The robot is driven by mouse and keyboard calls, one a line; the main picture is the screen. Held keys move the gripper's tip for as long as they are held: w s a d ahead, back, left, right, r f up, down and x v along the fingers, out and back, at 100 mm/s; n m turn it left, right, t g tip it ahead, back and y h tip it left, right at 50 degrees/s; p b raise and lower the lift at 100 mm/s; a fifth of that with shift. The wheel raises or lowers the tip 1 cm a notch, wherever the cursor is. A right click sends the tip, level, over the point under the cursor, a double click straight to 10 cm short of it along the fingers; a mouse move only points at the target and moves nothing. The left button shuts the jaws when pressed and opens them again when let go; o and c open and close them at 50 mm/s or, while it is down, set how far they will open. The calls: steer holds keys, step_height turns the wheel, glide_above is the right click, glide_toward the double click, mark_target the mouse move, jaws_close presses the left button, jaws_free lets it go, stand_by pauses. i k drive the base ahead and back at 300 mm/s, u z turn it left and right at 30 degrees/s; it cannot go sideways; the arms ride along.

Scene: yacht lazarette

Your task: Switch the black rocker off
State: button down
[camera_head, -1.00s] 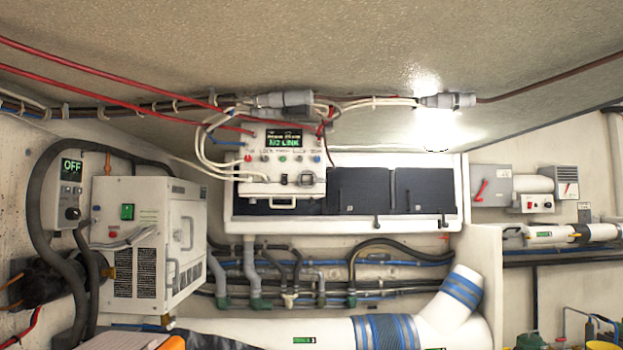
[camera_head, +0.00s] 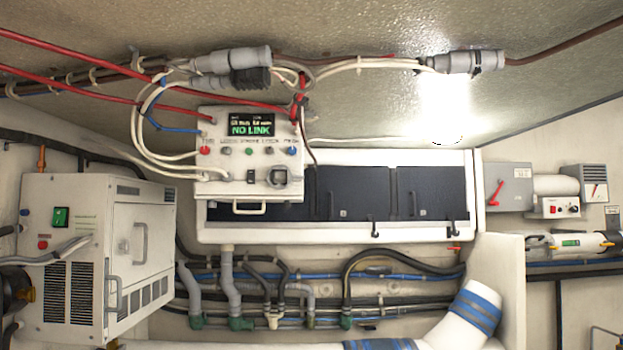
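A white control box (camera_head: 226,187) with a lit screen (camera_head: 251,125) reading "NO LINK" hangs at the upper middle. A small black rocker (camera_head: 251,176) sits on its lower face, left of a larger dark and grey fitting (camera_head: 277,177). The rocker is too small to tell which way it is tipped. A row of small coloured knobs or buttons runs between screen and rocker. My gripper does not show in this view.
White and red cables (camera_head: 160,149) run into the box's left side. A white cabinet (camera_head: 140,250) with a green switch (camera_head: 60,217) stands at left. Dark-panelled lockers (camera_head: 345,192) lie behind the box. Pipes and hoses (camera_head: 228,285) run below.

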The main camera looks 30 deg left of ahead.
mark_target(250, 173)
steer(key=u, duration=0.35)
steer(key=i, duration=0.75)
steer(key=u, duration=0.95)
steer(key=i, duration=0.3)
steer(key=u, duration=0.3)
